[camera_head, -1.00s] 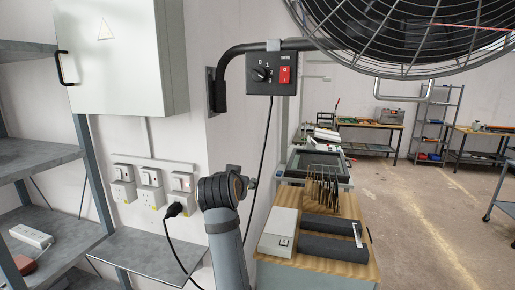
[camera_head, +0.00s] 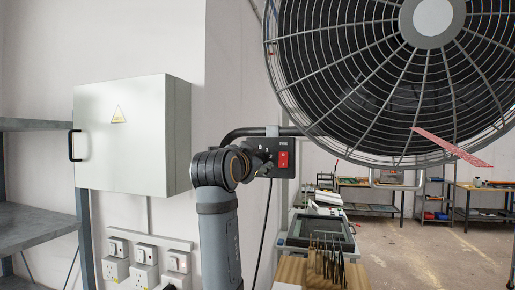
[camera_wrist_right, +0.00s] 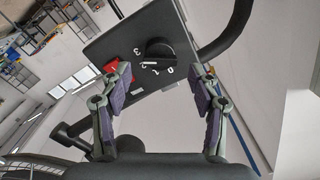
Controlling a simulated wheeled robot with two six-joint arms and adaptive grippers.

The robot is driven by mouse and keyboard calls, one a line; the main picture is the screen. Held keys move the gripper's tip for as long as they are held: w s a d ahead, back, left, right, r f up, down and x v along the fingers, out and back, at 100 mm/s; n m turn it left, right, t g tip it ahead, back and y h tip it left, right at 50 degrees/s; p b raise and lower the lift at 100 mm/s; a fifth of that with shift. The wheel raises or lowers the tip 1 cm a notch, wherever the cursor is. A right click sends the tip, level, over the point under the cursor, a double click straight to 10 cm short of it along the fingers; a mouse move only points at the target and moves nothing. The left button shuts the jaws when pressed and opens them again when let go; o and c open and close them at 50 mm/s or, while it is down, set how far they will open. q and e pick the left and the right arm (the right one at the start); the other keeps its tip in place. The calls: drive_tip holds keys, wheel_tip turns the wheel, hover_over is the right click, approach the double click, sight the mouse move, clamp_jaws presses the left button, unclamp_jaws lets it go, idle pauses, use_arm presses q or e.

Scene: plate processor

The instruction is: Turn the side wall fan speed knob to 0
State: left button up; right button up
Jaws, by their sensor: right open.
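The fan speed knob (camera_wrist_right: 160,50) is black and round, on the black control box (camera_wrist_right: 125,35) with white digits around it. A white line shows at its lower edge among the digits; I cannot tell surely which digit it points to. My right gripper (camera_wrist_right: 161,88) is open, its two padded fingers apart on either side of the knob in the picture and short of it, with nothing between them. In the head view the control box (camera_head: 283,174) sits beneath the fan, and my right wrist covers its left part and the knob. My left gripper is not in view.
A red switch (camera_wrist_right: 118,70) sits beside the knob. A large caged fan (camera_head: 360,70) fills the upper right, with a black bracket pipe (camera_head: 240,133) beside the box. A white wall cabinet (camera_head: 125,140) and sockets (camera_head: 145,254) are left of my arm.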

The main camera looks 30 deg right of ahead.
drive_tip(key=p+x, duration=0.1)
drive_tip(key=x, duration=0.1)
drive_tip(key=shift+w+d+r, duration=0.1)
drive_tip(key=shift+d, duration=0.25)
drive_tip(key=shift+w, duration=0.3)
drive_tip(key=c, duration=1.2)
